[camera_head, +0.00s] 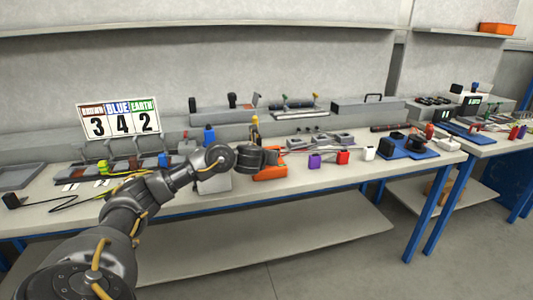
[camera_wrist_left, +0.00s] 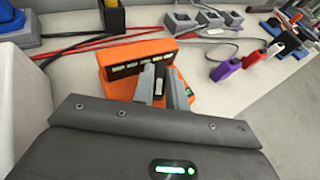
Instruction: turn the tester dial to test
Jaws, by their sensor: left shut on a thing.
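The orange tester (camera_head: 270,177) stands near the front edge of the workbench. In the left wrist view the tester (camera_wrist_left: 120,88) shows its upright back part with a row of small lit windows (camera_wrist_left: 140,62). My left gripper (camera_head: 270,158) reaches over the tester from the left. In the wrist view its fingers (camera_wrist_left: 162,88) are shut on the black dial (camera_wrist_left: 159,70), which carries a white mark. The fingers hide much of the dial, and I cannot read its setting labels. My right gripper is in neither view.
Red and black leads (camera_wrist_left: 85,43) run behind the tester. Purple (camera_head: 314,160) and red (camera_head: 342,157) blocks stand to its right. A white box (camera_wrist_left: 22,105) is close on the left in the wrist view. A number sign (camera_head: 120,119) stands at the back left.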

